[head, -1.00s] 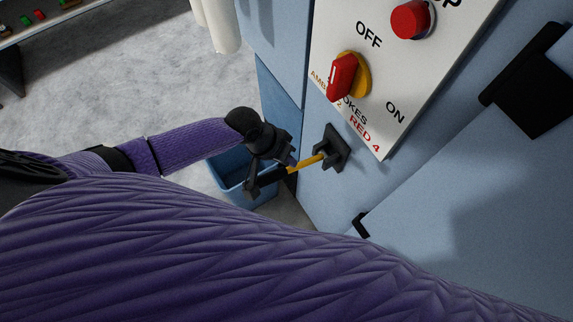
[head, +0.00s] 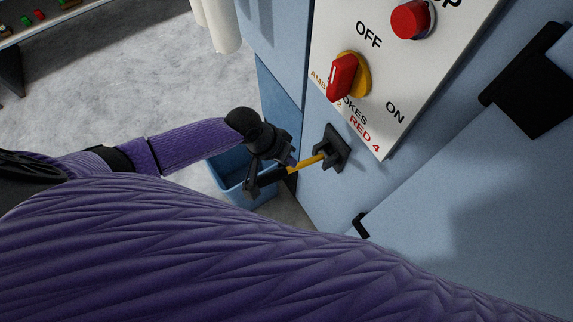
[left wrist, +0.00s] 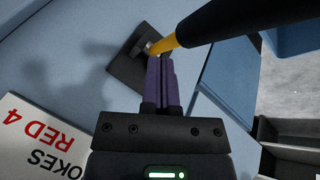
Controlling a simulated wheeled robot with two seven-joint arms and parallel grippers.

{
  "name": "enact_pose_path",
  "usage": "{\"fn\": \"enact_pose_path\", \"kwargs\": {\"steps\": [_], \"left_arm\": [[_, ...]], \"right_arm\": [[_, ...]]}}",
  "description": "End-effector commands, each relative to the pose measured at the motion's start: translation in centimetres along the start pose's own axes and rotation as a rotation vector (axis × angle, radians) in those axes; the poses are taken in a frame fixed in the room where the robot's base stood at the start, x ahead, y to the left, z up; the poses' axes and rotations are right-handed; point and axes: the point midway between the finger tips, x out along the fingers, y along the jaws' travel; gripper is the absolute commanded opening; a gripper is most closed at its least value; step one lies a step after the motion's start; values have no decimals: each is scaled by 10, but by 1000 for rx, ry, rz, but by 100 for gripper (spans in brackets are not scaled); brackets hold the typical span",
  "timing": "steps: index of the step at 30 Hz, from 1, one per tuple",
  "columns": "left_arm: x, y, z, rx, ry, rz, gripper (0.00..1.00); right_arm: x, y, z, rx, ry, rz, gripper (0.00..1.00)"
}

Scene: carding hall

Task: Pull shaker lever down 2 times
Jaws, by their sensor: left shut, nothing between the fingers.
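The shaker lever is a yellow rod (head: 308,163) with a black grip, coming out of a dark bracket (head: 333,149) on the pale blue machine. In the head view it points left and slightly down from the bracket. My left gripper (head: 290,160) is at the lever, its fingers shut with nothing between them. In the left wrist view the purple fingers (left wrist: 161,80) are together, close beside the yellow rod (left wrist: 163,44) near the bracket (left wrist: 130,65). The black grip (left wrist: 235,20) runs to the upper right, outside the fingers. I cannot tell whether they touch the rod.
Above the lever is a white panel (head: 400,60) with a red-and-yellow switch (head: 348,77) and a red button (head: 410,19). A blue bin (head: 232,185) stands on the floor below my left gripper. A black handle (head: 530,80) sticks out at the right. Grey floor is open at left.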

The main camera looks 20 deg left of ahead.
Motion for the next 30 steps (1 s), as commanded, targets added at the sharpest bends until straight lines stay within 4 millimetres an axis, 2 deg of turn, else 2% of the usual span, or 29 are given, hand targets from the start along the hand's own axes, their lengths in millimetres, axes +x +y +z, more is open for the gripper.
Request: {"fn": "enact_pose_path", "kwargs": {"steps": [30], "left_arm": [[8,-6,6,0,0,0,0]], "right_arm": [[4,0,0,-1,0,0,0]]}}
